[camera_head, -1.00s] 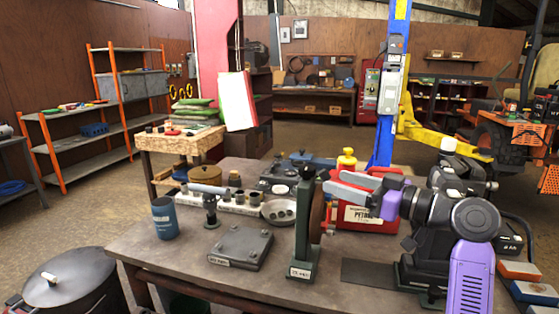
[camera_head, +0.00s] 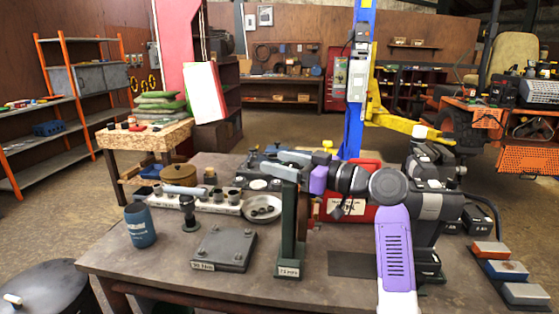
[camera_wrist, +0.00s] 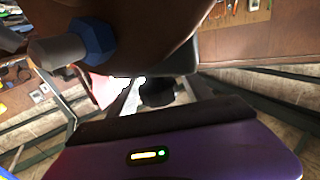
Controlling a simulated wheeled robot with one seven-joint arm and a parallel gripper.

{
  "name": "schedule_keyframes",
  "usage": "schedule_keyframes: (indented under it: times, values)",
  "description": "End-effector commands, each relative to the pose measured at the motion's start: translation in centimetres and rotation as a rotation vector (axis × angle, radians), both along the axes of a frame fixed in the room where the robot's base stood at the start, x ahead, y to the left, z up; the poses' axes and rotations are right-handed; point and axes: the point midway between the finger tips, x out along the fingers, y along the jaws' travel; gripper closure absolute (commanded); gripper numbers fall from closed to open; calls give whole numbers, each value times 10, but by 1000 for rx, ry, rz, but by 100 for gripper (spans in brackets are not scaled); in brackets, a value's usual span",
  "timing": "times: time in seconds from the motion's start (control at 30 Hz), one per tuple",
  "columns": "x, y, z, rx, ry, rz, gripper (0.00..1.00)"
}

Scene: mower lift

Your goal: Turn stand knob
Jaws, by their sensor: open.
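A dark green upright stand (camera_head: 287,232) with a small white label stands near the front middle of the bench. A reddish-brown disc (camera_head: 303,215) shows along its right side, mostly edge-on. In the wrist view a large brown disc (camera_wrist: 150,25) fills the top, with a blue hexagonal piece (camera_wrist: 92,40) and a grey shaft (camera_wrist: 55,51) at upper left. I cannot tell for certain which part is the knob.
A grey bolted plate (camera_head: 224,247) and a blue can (camera_head: 140,226) stand left of the stand. A round metal dish (camera_head: 262,208) is behind the plate. A red can (camera_head: 352,208) is behind my arm. Coloured blocks (camera_head: 507,272) lie at right. The bench front is clear.

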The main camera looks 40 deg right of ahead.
Motion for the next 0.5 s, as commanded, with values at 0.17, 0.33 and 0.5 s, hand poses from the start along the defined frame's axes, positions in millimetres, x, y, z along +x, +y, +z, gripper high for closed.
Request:
schedule_keyframes:
  times: [0.17,0.33,0.5]
  values:
    - [3,1,0,0,0,0,41]
    - [3,1,0,-1,0,0,47]
    - [3,1,0,-1,0,0,81]
